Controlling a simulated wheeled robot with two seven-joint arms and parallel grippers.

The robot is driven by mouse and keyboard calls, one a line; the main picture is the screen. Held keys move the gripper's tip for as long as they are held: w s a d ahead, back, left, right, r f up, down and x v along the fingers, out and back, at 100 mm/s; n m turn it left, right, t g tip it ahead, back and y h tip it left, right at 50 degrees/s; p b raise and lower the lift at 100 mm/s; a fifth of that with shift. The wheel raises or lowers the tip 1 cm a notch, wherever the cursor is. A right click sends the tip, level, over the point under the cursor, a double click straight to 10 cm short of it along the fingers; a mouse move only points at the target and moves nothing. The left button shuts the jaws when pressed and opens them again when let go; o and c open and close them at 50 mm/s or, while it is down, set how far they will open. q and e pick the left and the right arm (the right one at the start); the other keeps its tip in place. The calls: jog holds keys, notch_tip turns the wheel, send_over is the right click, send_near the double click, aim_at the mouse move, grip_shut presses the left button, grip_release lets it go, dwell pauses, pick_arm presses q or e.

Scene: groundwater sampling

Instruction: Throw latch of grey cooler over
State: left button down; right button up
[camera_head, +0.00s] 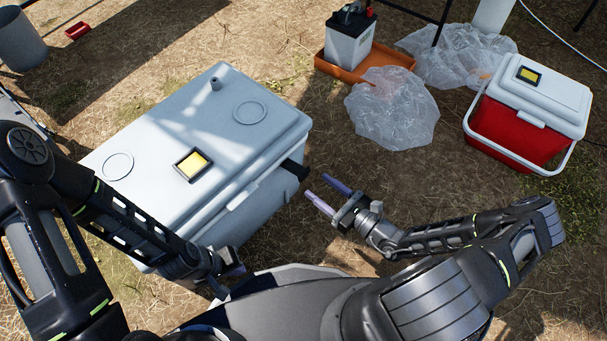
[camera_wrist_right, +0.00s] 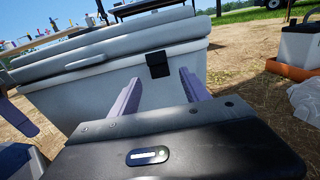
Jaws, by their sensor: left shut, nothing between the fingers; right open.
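The grey cooler (camera_head: 225,140) stands on the dry ground at the left of the head view with its lid down. A light latch (camera_head: 243,195) shows on its front face, and it also shows in the right wrist view (camera_wrist_right: 90,60). A dark piece (camera_wrist_right: 158,64) sits at the lid edge toward the cooler's right end. My right gripper (camera_head: 328,192) is open and empty, just right of the cooler, its fingers pointing toward it and apart from it. My left gripper (camera_head: 232,277) is shut and empty, low in front of the cooler, partly hidden by my arm.
A red cooler with a white lid (camera_head: 515,125) stands at the right. A battery (camera_head: 350,40) sits in an orange tray (camera_head: 335,68), with clear plastic bags (camera_head: 392,108) beside it. A grey bucket (camera_head: 20,40) stands at the far left.

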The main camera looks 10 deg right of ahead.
aim_at(303, 176)
jog(key=b+x, duration=0.1)
jog(key=x, duration=0.6)
jog(key=shift+b, duration=0.3)
jog(key=shift+c, duration=0.3)
jog(key=shift+s, duration=0.1)
grip_shut()
dwell(0.6)
